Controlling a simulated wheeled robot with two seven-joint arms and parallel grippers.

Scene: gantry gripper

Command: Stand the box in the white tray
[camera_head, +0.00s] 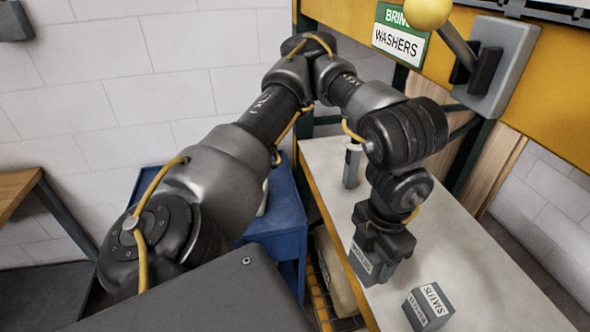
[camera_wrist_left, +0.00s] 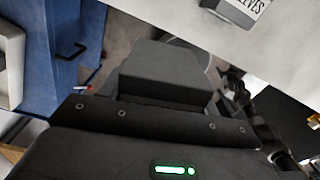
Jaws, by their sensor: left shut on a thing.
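My left gripper (camera_head: 380,252) points down over the front edge of the pale bench and is shut on a grey box (camera_head: 366,268) with a white label. The label is too small to read. In the left wrist view the held grey box (camera_wrist_left: 165,72) fills the space beyond the gripper (camera_wrist_left: 150,100). A white thing at the left edge of that view, which may be the white tray (camera_wrist_left: 10,62), is by the blue cabinet. It is mostly hidden behind my arm in the head view. My right gripper is not in view.
A second grey box marked SLEEVES (camera_head: 428,307) sits on the pale bench (camera_head: 490,262). The blue cabinet (camera_head: 285,215) is left of the bench, with a gap between. A lever with a yellow knob (camera_head: 428,12) hangs above.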

